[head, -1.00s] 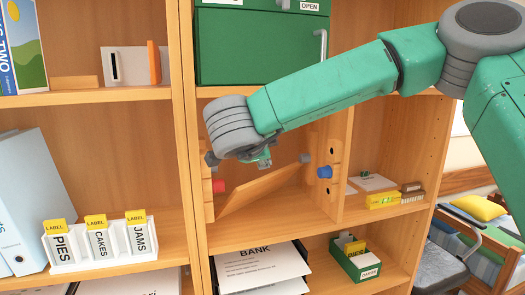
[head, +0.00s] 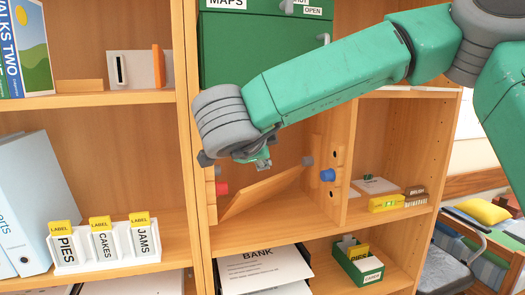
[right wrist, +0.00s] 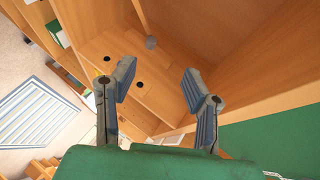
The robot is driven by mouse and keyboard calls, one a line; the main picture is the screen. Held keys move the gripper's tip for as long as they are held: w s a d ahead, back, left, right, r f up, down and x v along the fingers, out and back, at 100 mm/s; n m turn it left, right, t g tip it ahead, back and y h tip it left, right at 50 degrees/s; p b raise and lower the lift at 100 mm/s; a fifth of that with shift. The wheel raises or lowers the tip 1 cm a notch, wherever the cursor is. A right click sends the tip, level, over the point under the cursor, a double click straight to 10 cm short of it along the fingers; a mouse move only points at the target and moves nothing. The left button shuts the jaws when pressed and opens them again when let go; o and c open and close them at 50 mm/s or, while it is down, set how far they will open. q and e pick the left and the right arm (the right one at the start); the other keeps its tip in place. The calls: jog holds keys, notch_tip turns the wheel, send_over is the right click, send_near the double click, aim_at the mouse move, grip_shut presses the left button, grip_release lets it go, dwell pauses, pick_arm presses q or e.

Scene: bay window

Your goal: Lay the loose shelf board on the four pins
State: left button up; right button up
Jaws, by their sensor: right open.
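The loose shelf board (head: 262,190) is a plain wooden panel leaning tilted in the middle compartment, its left end lower than its right. A red pin (head: 221,188) is on the left side wall and a blue pin (head: 327,175) is on the right. A grey pin (head: 308,160) sits further back on the right; it seems to be the grey knob (right wrist: 151,42) in the right wrist view. A fourth pin is not clear. My right gripper (head: 262,163) is above the board, apart from it; in the right wrist view (right wrist: 158,90) its fingers are open and empty. My left gripper is out of view.
A green cabinet (head: 255,50) fills the space above the compartment. Papers (head: 260,270) and a green card box (head: 358,262) lie on the shelf below. A label rack (head: 105,250) is at left.

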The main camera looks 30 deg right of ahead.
jog(key=shift+a, duration=0.1)
jog(key=v, duration=0.4)
dwell(0.3)
jog(key=shift+w+f, duration=0.1)
